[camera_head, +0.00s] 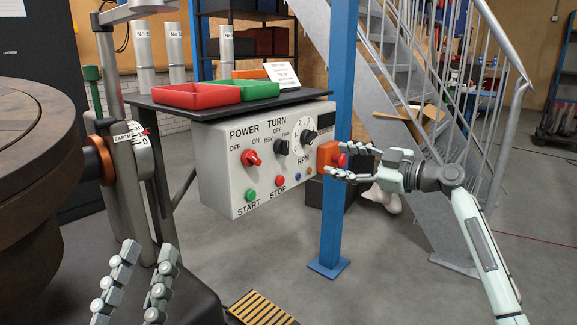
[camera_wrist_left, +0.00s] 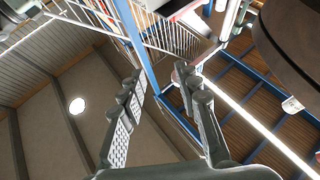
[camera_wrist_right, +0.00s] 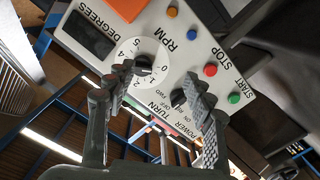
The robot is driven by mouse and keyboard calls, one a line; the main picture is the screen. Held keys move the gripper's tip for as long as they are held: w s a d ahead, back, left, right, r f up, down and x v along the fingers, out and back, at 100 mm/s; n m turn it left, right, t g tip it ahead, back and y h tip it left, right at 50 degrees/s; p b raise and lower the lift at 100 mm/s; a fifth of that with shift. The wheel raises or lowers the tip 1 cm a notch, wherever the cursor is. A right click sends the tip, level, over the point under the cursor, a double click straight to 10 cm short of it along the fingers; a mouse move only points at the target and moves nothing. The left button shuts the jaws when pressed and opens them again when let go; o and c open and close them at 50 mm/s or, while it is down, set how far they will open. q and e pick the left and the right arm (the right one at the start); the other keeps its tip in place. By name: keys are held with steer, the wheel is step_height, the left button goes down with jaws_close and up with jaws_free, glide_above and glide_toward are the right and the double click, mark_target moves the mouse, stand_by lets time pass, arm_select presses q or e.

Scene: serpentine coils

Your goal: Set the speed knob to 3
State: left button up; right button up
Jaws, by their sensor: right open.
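The speed knob (camera_head: 309,136) is black, on a white numbered dial marked RPM at the right side of the grey control box (camera_head: 222,190). In the right wrist view the knob (camera_wrist_right: 146,62) lies just beyond my fingertips, nearer the left one; its pointer setting is too small to tell. My right gripper (camera_head: 352,162) is open and empty, to the right of the box; in its wrist view the fingers (camera_wrist_right: 155,82) stand apart in front of the panel. My left gripper (camera_head: 148,262) is open and empty at the lower left, away from the box.
An orange box with a red button (camera_head: 328,157) sits by my right fingers. The TURN knob (camera_head: 281,147) and red POWER knob (camera_head: 252,158) are left of the dial. A blue post (camera_head: 338,205) stands by the box. Red (camera_head: 197,96) and green (camera_head: 241,90) trays lie above.

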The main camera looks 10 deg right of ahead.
mark_target(314, 139)
steer(key=shift+n+y, duration=0.3)
steer(key=w+a+r, duration=0.1)
steer(key=w, duration=0.1)
steer(key=w+a+r, duration=0.1)
steer(key=w, duration=0.1)
steer(key=w+a+r, duration=0.1)
steer(key=w+a, duration=0.1)
steer(key=w, duration=0.1)
steer(key=shift+a, duration=0.1)
arm_select(q)
steer(key=shift+s+d+r, duration=0.15)
steer(key=shift+s+r, duration=0.05)
steer(key=shift+r, duration=0.35)
arm_select(e)
steer(key=shift+c, duration=0.2)
steer(key=c, duration=1.1)
